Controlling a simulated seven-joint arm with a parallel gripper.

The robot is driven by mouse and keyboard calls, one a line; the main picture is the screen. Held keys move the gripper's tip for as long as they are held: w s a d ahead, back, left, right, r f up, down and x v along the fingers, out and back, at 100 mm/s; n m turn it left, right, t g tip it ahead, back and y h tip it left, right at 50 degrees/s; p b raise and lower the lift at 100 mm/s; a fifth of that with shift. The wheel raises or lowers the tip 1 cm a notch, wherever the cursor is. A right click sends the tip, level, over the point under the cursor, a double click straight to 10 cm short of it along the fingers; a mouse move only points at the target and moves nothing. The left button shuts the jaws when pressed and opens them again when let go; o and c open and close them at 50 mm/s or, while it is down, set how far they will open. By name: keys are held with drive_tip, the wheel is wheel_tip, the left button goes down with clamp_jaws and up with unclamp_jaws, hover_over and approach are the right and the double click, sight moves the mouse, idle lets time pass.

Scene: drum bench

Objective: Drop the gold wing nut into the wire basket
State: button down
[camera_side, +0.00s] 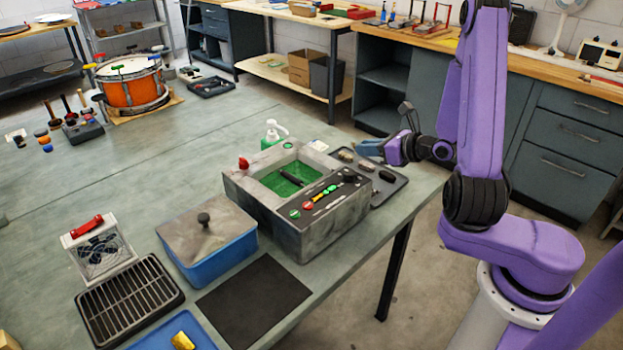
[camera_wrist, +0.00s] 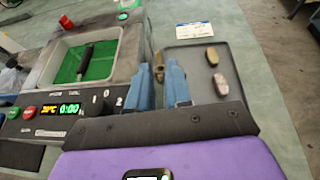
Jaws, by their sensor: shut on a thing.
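My gripper (camera_wrist: 160,78) has blue fingers closed on a small brownish-gold piece (camera_wrist: 158,60), which looks like the gold wing nut; its shape is mostly hidden. In the side view my gripper (camera_side: 368,148) is above the bench edge, by the dark tray, right of the grey tank unit; the held piece cannot be made out there. A pale box with a red handle and dark patterned front (camera_side: 97,252), far left, may be the wire basket. The tank unit (camera_side: 320,225) has a green interior with a dark bar across it; whether a basket is inside is unclear.
The dark tray (camera_wrist: 240,66) holds several small oval pieces. A lidded blue box (camera_side: 215,255), a black slotted rack (camera_side: 130,300) and a black mat (camera_side: 255,298) lie left and in front.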

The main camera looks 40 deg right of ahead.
drive_tip(key=shift+h, duration=0.4)
drive_tip(key=w+a, duration=0.2)
drive_tip(key=a, duration=0.1)
drive_tip(key=w+a+r, duration=0.1)
drive_tip(key=w+a, duration=0.1)
drive_tip(key=shift+w+a, duration=0.35)
drive_tip(key=shift+a, duration=0.05)
drive_tip(key=shift+m, duration=0.5)
drive_tip(key=shift+w+a+f, duration=0.35)
drive_tip(key=shift+w+a, duration=0.1)
drive_tip(key=shift+a, duration=0.75)
drive_tip(key=shift+w+a+f, duration=0.4)
drive_tip(key=shift+w+a, duration=0.1)
drive_tip(key=shift+a, duration=0.7)
drive_tip(key=shift+w+a+f, duration=0.35)
drive_tip(key=shift+w+a, duration=0.1)
drive_tip(key=shift+a, duration=0.75)
drive_tip(key=c, duration=1)
unclamp_jaws()
